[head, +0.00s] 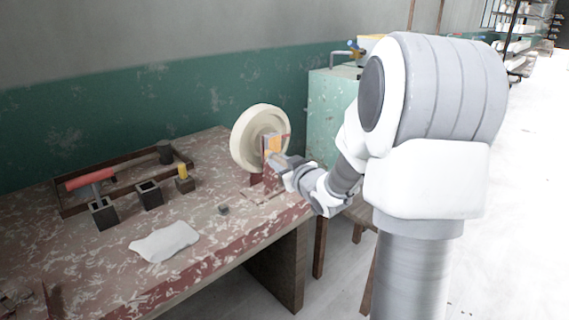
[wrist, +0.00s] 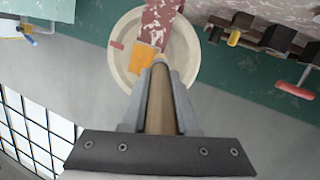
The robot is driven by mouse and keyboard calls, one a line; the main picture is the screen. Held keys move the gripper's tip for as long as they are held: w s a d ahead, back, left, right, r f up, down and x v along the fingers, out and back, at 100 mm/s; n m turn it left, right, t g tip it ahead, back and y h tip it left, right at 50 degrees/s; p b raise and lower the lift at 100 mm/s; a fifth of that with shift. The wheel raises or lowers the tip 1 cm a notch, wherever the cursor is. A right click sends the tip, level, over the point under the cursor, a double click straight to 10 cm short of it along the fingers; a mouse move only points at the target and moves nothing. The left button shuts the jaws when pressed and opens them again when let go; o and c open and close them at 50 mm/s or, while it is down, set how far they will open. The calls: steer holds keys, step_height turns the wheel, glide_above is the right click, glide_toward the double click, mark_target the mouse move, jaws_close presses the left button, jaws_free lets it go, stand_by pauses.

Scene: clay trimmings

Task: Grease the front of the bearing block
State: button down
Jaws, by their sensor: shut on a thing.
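My gripper (wrist: 158,100) is shut on a tool with a round wooden handle (wrist: 160,112); the tool's working end is mostly hidden. In the head view my gripper (head: 284,163) reaches the front of a cream wheel (head: 243,140) on the table's right end. The wheel also shows in the upside-down wrist view (wrist: 187,62). A red-brown stand or block (wrist: 158,18) is in front of the wheel. An orange patch (wrist: 143,57) is at its end, close to the tool tip; I cannot tell whether they touch. The orange patch also shows in the head view (head: 271,145).
A dark wooden frame (head: 120,187) lies at the table's back. Near it are a dark holder with a red-handled tool (head: 90,179), an empty dark holder (head: 149,194) and a yellow-topped piece (head: 183,173). A white cloth (head: 164,242) and small grey block (head: 223,209) lie forward.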

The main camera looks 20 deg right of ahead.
steer(key=s+d, duration=0.2)
steer(key=s, duration=0.3)
steer(key=shift+s+p, duration=0.3)
steer(key=shift+s, duration=0.05)
stand_by(0.3)
steer(key=s, duration=0.1)
steer(key=s+d, duration=0.1)
steer(key=shift+s, duration=0.4)
stand_by(0.5)
